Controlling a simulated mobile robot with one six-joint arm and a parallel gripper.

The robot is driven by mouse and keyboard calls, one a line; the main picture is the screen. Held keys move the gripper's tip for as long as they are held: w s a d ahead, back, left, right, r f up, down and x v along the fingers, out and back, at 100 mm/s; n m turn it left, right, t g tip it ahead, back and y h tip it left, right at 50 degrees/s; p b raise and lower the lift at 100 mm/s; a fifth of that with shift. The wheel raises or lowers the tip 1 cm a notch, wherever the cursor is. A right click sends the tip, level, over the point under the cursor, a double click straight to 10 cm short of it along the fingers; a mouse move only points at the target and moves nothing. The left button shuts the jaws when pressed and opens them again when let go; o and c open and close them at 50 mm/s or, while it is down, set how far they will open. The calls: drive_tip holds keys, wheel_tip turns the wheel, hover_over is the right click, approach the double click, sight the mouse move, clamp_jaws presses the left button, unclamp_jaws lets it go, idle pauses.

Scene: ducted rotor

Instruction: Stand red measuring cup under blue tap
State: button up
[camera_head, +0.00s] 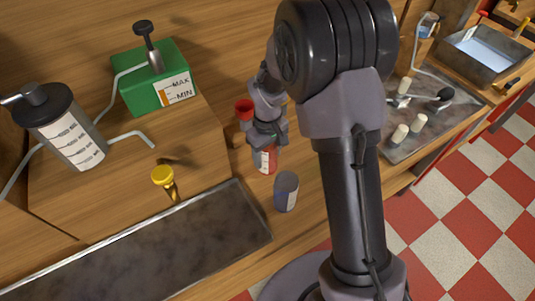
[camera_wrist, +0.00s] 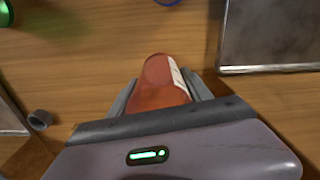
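The red measuring cup (camera_head: 267,160) is upright with a white label, below my gripper (camera_head: 267,138) near the middle of the counter. In the wrist view the red cup (camera_wrist: 162,85) sits between both fingers of my gripper (camera_wrist: 162,92), which press close on its sides. I cannot tell whether its base touches the wood. I cannot make out a blue tap; a yellow tap (camera_head: 163,178) stands left of the cup, and a small red piece (camera_head: 243,108) shows behind my gripper.
A blue-grey cup (camera_head: 287,190) stands just in front of the red cup. A dark metal tray (camera_head: 150,255) lies front left. A green box (camera_head: 155,80) and a cylindrical dispenser (camera_head: 65,130) stand at left. A metal plate with pegs (camera_head: 425,115) is at right.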

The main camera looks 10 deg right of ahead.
drive_tip(key=o, duration=0.3)
